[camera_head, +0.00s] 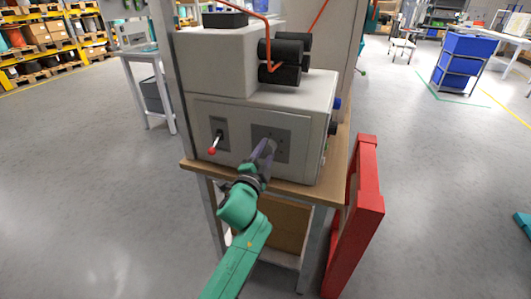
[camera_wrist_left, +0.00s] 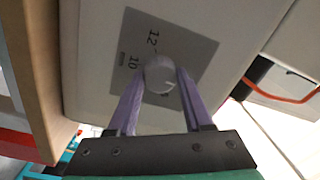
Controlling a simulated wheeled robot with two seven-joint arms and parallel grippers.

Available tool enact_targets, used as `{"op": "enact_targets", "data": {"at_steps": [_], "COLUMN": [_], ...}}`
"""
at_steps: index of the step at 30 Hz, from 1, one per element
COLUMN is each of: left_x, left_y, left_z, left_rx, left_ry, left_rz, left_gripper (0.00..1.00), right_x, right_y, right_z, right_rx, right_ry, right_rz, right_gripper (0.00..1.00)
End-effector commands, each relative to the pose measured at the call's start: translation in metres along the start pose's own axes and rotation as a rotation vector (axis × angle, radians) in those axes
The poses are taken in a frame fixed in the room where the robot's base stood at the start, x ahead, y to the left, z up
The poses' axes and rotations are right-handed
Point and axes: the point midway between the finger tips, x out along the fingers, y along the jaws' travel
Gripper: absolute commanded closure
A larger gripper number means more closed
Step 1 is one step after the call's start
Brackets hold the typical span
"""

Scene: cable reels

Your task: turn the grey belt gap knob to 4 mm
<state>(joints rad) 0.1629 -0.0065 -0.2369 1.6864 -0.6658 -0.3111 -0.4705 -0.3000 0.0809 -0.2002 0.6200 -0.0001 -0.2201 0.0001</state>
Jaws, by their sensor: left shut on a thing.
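The grey belt gap knob (camera_wrist_left: 160,77) is a light, round knob on a darker grey scale plate (camera_wrist_left: 195,48). The numbers 12 and 10 show on the plate to the left of the knob; the other marks are hidden or too small to read. In the head view the plate (camera_head: 284,137) is on the front of a white machine. My left gripper (camera_head: 269,146) reaches it from below and hides the knob there. In the wrist view the two purple fingers are on either side of the knob, shut on it. The knob's setting cannot be read. My right gripper is not in view.
A lever with a red tip (camera_head: 212,151) is left of the plate. The machine (camera_head: 316,97) carries black rollers (camera_head: 285,50) with an orange cable and stands on a wooden-topped table (camera_head: 195,166). A red frame (camera_head: 362,205) stands close on the right.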

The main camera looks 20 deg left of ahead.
Motion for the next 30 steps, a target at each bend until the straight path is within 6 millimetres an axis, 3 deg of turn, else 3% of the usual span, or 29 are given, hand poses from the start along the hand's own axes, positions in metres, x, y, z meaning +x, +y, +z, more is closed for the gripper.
{"op": "enact_targets", "data": {"at_steps": [17, 18, 19, 20, 30], "left_x": [0.0000, 0.0000, 0.0000, 0.0000, -0.0025], "left_y": [0.0001, 0.0001, 0.0001, 0.0001, 0.0004], "left_z": [-0.0005, -0.0005, -0.0005, -0.0005, 0.0001], "left_rx": [-0.035, -0.035, -0.034, -0.034, -0.032], "left_ry": [0.000, 0.000, 0.000, 0.000, -0.001], "left_rz": [0.000, 0.000, 0.000, 0.000, 0.000], "left_gripper": [1.00, 0.34, 0.23, 0.20, 0.20], "right_x": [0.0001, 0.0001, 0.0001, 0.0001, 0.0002], "right_y": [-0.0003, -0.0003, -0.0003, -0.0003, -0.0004], "right_z": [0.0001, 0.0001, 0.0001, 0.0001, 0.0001], "right_rx": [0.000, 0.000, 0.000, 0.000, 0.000], "right_ry": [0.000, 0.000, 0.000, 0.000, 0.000], "right_rz": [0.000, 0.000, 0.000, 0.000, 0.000], "right_gripper": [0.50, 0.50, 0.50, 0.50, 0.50]}}
